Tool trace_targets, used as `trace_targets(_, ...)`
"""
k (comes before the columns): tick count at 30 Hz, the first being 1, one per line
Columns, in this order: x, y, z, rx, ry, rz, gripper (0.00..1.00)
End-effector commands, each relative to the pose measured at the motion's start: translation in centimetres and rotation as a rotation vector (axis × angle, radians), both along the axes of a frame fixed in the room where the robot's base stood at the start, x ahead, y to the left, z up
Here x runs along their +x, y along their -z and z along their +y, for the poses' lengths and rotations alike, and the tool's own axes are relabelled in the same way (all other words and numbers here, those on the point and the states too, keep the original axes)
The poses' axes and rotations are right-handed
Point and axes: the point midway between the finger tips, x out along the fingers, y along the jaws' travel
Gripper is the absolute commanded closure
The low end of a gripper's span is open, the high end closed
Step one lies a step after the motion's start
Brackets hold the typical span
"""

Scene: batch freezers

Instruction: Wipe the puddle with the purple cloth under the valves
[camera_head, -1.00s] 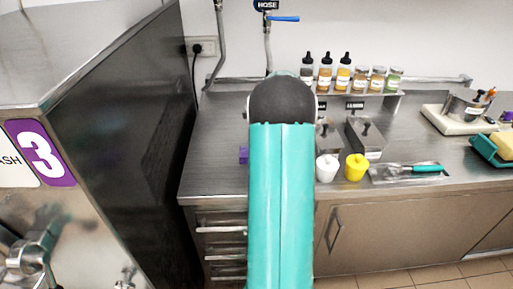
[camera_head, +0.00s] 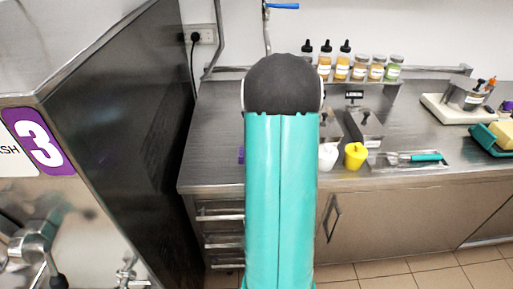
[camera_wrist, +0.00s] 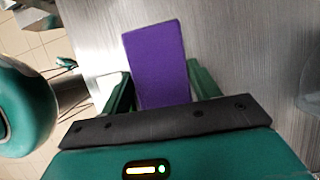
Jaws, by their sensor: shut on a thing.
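The purple cloth (camera_wrist: 157,62) is a flat rectangle between the two green fingers of my gripper (camera_wrist: 155,75) in the wrist view. My gripper is shut on it, over the brushed steel counter. In the head view my arm hides the gripper, and only a small purple sliver (camera_head: 241,155) shows at the arm's left edge. A blue-handled valve (camera_head: 284,6) sits on the wall pipe behind the counter. Metal valves (camera_head: 35,245) show on the machine at lower left. I cannot make out a puddle in either view.
The steel counter (camera_head: 215,130) is bare left of my arm. To the right stand a white cup (camera_head: 328,157), a yellow cup (camera_head: 355,155), a utensil tray (camera_head: 440,160) and bottles (camera_head: 343,62) on a shelf. The machine marked 3 (camera_head: 130,110) rises at left.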

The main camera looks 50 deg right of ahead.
Motion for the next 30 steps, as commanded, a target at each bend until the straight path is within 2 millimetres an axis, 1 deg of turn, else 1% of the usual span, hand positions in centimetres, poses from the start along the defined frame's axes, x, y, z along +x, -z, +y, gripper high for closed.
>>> trace_targets(1,-0.1,0.3,0.1,0.005,-0.002,0.005,0.57)
trace_targets(4,-0.1,0.3,0.1,0.006,-0.001,0.006,0.57)
trace_targets(7,-0.1,0.0,0.1,0.005,-0.002,0.005,0.57)
trace_targets(24,0.0,-5.3,0.0,0.000,-0.001,0.000,0.57)
trace_targets(27,0.0,-5.8,0.0,0.002,-0.001,0.002,0.57)
trace_targets(30,0.0,-5.9,0.0,0.003,-0.001,0.003,0.57)
